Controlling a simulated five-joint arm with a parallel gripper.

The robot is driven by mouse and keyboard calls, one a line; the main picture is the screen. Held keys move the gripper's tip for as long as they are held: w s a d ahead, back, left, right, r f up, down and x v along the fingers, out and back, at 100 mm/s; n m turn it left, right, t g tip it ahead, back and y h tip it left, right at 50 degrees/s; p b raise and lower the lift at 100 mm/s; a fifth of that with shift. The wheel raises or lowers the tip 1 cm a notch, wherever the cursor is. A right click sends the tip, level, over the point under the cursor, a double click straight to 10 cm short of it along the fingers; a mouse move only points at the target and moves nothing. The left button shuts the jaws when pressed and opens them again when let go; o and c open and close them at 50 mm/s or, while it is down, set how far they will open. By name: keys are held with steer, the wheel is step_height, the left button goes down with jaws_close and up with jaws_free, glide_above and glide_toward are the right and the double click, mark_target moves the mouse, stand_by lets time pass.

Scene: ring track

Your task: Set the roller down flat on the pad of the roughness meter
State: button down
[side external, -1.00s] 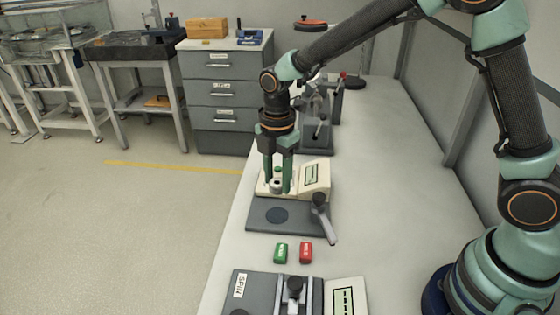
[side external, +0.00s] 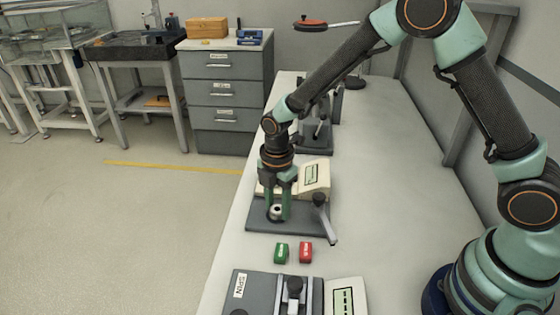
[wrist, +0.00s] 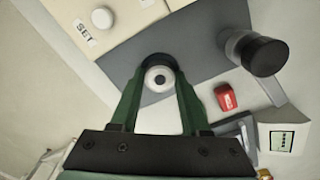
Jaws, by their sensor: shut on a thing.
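The roller (side external: 277,210), a small pale metal ring with a dark hole, is between the green fingers of my gripper (side external: 278,212). In the wrist view the roller (wrist: 158,79) shows end-on between the fingertips, and my gripper (wrist: 158,84) is shut on it. The roughness meter is a dark grey plate (side external: 255,222) with a cream display box (side external: 317,178). The round dark pad (wrist: 157,59) shows partly behind the roller in the wrist view; the roller and fingers hide it in the side view. I cannot tell whether the roller touches the pad.
A black-knobbed lever (side external: 321,212) stands at the plate's right side. A green block (side external: 281,252) and a red block (side external: 305,252) lie in front of the plate. A machine labelled SPIN (side external: 250,290) is nearer the camera. The bench (side external: 400,200) is clear to the right.

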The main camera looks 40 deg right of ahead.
mark_target(278, 208)
steer(key=shift+c, duration=1.9)
jaws_free()
steer(key=shift+f, duration=0.1)
step_height(278, 208, up, 12)
steer(key=s+d+r+m+t, duration=0.5)
steer(key=s+d+r+m, duration=0.6)
steer(key=m, duration=0.9)
steer(key=shift+s+d+t, duration=0.3)
steer(key=shift+s+d, duration=0.35)
steer(key=shift+s, duration=0.3)
steer(key=shift+r, duration=0.15)
